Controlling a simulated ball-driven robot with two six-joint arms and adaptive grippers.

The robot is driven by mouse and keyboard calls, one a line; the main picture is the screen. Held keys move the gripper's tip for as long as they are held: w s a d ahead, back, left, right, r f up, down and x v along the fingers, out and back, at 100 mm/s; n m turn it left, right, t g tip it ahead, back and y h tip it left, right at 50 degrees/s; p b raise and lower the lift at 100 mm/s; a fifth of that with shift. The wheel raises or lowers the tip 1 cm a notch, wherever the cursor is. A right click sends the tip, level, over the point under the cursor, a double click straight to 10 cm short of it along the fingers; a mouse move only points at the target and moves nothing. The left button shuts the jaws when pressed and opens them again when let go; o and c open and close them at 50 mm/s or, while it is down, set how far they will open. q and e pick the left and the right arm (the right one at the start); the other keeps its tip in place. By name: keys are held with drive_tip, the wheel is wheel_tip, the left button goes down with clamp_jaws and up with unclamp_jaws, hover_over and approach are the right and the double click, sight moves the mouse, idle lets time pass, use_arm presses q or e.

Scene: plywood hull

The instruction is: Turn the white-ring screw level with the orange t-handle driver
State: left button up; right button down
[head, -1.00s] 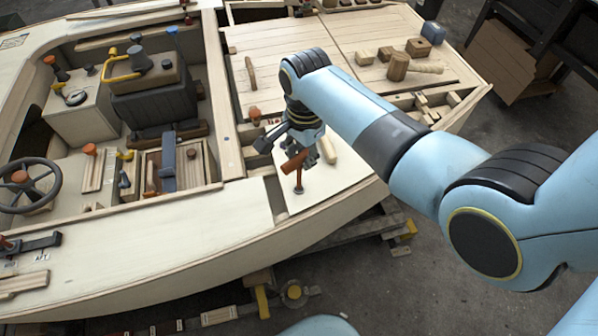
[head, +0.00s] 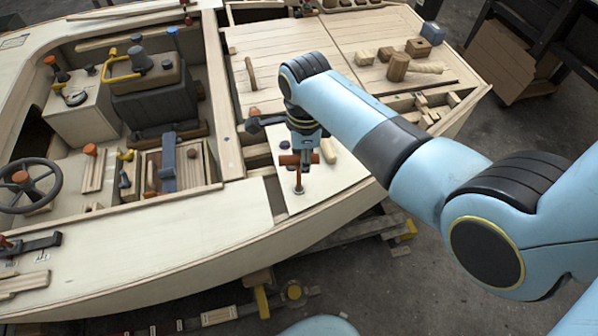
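The orange t-handle driver (head: 299,176) stands upright on the pale panel at the hull's near edge, its crossbar running left to right in the picture. Its tip meets the white-ring screw (head: 299,191). The ring shows only as a small pale rim around the tip, and the slot is too small to make out. My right gripper (head: 302,158) comes down from above and is shut on the crossbar's middle, hiding part of it. My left gripper is not in view.
A pale wooden peg (head: 328,151) lies just right of my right gripper. Wooden blocks and a mallet (head: 397,67) lie on the deck behind. A steering wheel (head: 28,186) and a console with levers stand at the left.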

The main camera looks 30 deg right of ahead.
drive_tip(key=shift+s+f+m, duration=0.1)
drive_tip(key=shift+s+m, duration=0.1)
drive_tip(key=shift+m, duration=1)
drive_tip(key=shift+a+m, duration=0.15)
drive_tip(key=shift+m, duration=0.75)
drive_tip(key=m, duration=0.3)
drive_tip(key=shift+a, duration=0.1)
